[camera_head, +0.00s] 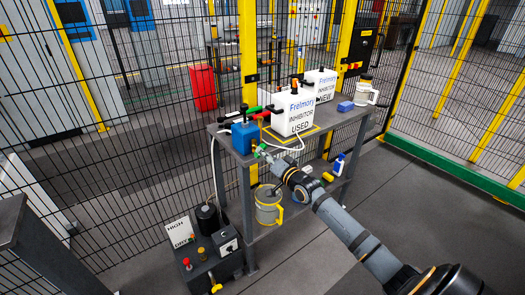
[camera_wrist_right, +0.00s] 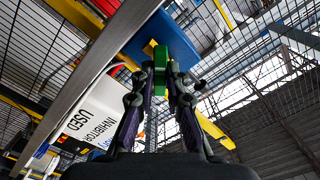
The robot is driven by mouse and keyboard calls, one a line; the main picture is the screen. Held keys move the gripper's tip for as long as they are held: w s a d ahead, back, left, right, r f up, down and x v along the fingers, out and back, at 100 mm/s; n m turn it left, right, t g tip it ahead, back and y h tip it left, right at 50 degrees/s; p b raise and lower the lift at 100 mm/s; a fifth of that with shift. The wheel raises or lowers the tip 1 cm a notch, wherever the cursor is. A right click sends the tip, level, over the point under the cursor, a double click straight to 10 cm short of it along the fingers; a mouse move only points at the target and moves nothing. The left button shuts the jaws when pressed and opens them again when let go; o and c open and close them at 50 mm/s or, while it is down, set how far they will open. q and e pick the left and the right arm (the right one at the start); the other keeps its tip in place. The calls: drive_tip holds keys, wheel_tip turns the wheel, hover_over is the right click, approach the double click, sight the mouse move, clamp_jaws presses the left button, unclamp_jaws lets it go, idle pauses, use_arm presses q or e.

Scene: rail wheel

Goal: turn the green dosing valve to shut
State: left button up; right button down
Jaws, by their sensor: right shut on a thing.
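The green dosing valve (camera_wrist_right: 160,66) shows in the right wrist view as a green handle between the fingertips of my right gripper (camera_wrist_right: 160,82). The jaws are shut on it. In the head view my right gripper (camera_head: 265,156) reaches the front edge of the bench below the blue box (camera_head: 244,136), and only a small green bit of the valve (camera_head: 258,151) shows. The blue box also shows in the right wrist view (camera_wrist_right: 176,37), behind the valve. The handle's exact angle is hard to tell. My left gripper is not in view.
A white container marked USED (camera_head: 294,112) and one marked NEW (camera_head: 322,84) stand on the grey bench (camera_head: 345,117). A jug (camera_head: 268,207) is on the lower shelf under my right arm. A pump unit (camera_head: 212,250) stands on the floor. Mesh fence lies behind; floor at right is clear.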

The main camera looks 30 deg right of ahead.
idle(0.3)
drive_tip(key=shift+m+p, duration=0.8)
drive_tip(key=shift+m, duration=1.6)
